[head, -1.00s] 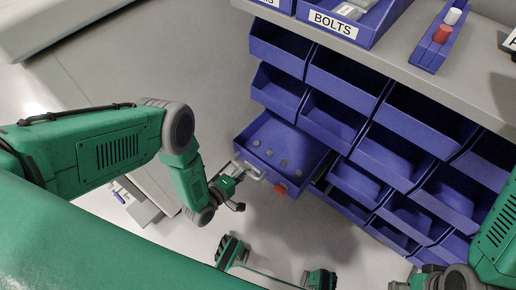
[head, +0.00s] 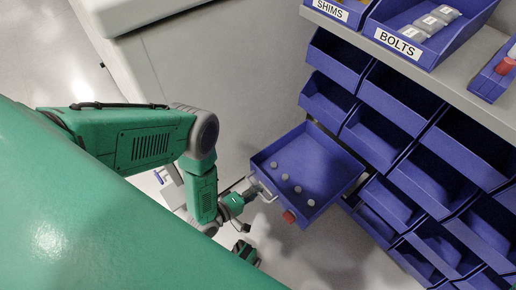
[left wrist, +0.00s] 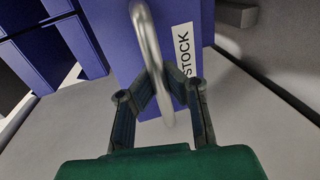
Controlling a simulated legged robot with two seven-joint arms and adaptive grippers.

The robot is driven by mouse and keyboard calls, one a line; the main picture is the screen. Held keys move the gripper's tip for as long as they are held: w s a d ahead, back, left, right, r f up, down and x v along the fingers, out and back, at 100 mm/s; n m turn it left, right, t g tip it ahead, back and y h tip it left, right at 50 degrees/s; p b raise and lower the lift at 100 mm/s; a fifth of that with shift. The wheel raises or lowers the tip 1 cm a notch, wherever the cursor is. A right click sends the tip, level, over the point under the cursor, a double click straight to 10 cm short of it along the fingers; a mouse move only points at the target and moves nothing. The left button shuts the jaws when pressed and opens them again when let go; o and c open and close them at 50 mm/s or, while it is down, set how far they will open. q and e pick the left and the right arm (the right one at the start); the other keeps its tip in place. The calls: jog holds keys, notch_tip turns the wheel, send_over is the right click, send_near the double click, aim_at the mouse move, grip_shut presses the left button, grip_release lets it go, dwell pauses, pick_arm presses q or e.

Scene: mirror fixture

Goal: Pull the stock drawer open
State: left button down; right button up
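The stock drawer (head: 328,160) is a blue tray pulled well out of the blue cabinet, with several small grey discs on its floor. A red piece (head: 289,216) sits on its front. In the left wrist view its blue front (left wrist: 140,50) bears a white STOCK label (left wrist: 184,62) and a curved metal handle (left wrist: 152,50). My left gripper (head: 249,190) is at this handle. In the left wrist view its fingers (left wrist: 161,86) close in on the handle bar from both sides.
Rows of open blue bins (head: 400,95) stand right of the drawer. Above them, a grey shelf (head: 470,85) holds a BOLTS bin (head: 425,25), a SHIMS bin (head: 335,10) and a small blue tray (head: 490,82) with a red item. Clear floor lies below the drawer.

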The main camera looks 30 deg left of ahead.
pick_arm(q)
jog(key=c, duration=1.6)
grip_release()
jog(key=shift+a+f, duration=0.1)
jog(key=shift+f, duration=0.05)
jog(key=shift+s, duration=0.15)
jog(key=v, duration=1.1)
jog(key=shift+s+a, duration=0.15)
jog(key=shift+s, duration=0.25)
jog(key=shift+w, duration=0.1)
